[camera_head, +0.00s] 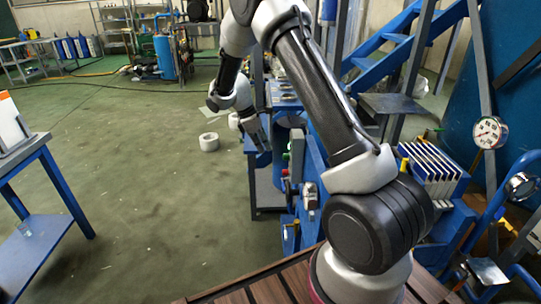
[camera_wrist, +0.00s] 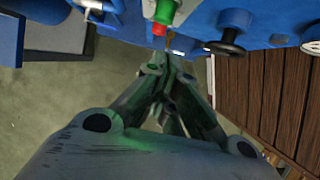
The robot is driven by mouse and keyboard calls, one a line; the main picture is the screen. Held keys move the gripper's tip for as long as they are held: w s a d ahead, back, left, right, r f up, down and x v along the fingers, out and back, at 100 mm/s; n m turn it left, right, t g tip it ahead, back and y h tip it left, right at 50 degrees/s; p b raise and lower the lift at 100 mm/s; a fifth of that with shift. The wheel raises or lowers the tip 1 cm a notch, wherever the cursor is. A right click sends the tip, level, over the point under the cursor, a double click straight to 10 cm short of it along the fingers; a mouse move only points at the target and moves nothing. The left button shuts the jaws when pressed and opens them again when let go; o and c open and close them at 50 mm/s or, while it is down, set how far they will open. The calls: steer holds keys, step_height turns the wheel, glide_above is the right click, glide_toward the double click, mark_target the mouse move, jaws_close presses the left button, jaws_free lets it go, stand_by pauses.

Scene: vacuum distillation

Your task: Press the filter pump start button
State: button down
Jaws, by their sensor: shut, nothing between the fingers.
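A blue machine (camera_head: 314,165) with a control face stands beside my arm. A green button (camera_head: 286,157) and a red button (camera_head: 285,172) stick out from its left side. In the wrist view the green button (camera_wrist: 150,9) and the red button (camera_wrist: 158,29) show at the top centre. My gripper (camera_wrist: 168,66) is shut and empty, its fingertips pointing toward the panel just below the red button in the picture. I cannot tell whether they touch anything. In the head view my gripper (camera_head: 262,155) is left of the buttons, partly merged with blue parts behind.
A black knob (camera_wrist: 232,30) projects from the blue panel right of the buttons. Wooden slats (camera_wrist: 265,90) lie at the right. A blue-framed table (camera_head: 45,190) stands at the left.

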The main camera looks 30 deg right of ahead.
steer(key=v, duration=0.5)
steer(key=shift+w+a+r, duration=0.15)
steer(key=shift+a+r, duration=0.05)
steer(key=shift+a, duration=0.15)
steer(key=s+d+r+m+t+y, duration=0.1)
steer(key=s+r+m+t, duration=0.1)
steer(key=s+r+m, duration=0.2)
steer(key=s+d+r+m+t+y, duration=0.1)
steer(key=s+r+m, duration=0.4)
steer(key=s, duration=1.5)
steer(key=s+r+m+t+y, duration=0.2)
steer(key=s+r+m+t, duration=0.1)
steer(key=s+r, duration=0.8)
steer(key=shift+s+d+r+m, duration=0.4)
steer(key=shift+s+m, duration=0.3)
steer(key=shift+s, duration=0.2)
